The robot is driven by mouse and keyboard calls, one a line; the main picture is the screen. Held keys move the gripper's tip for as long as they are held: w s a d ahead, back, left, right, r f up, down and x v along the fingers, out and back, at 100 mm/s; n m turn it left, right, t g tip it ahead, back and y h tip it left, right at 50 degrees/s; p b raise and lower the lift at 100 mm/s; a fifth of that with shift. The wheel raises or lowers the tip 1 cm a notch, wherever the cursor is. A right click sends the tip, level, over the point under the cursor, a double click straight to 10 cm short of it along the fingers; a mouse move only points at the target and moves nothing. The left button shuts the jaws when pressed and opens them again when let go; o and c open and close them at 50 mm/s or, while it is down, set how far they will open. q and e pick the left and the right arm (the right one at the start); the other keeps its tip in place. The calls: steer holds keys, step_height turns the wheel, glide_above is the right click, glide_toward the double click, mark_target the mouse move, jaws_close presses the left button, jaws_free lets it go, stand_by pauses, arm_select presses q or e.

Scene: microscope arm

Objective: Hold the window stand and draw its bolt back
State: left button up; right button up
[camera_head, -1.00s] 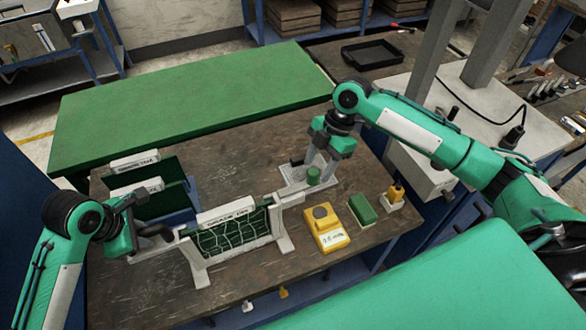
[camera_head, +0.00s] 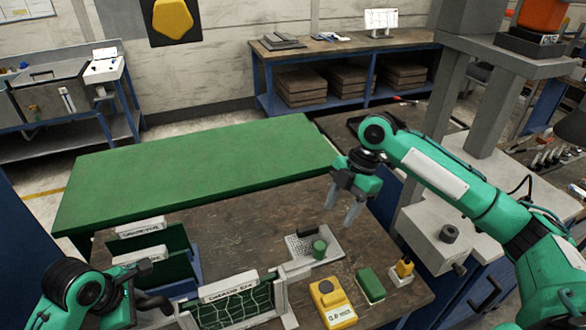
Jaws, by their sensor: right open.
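The window stand (camera_head: 283,300) is a white frame with a labelled top bar around a dark green pane with pale lines. Its lower part is cut off by the picture edge. A pale bar joins its right side to a grey perforated plate (camera_head: 334,244), which bears a green knob (camera_head: 319,251) and a black handle. I cannot tell which part is the bolt. My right gripper (camera_head: 340,213) is open and empty, fingers pointing down, above and right of the knob and apart from it. My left gripper (camera_head: 142,294) is left of the stand, beside a black grip; its fingers are unclear.
Green labelled bins (camera_head: 178,240) stand behind the stand's left side. A yellow device (camera_head: 331,301), a green block (camera_head: 370,284) and a small yellow-topped piece (camera_head: 403,270) lie at the right. A green surface (camera_head: 200,172) lies behind; the brown bench (camera_head: 245,228) between is mostly clear.

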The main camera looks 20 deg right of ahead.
arm_select(q)
steer(key=o, duration=0.3)
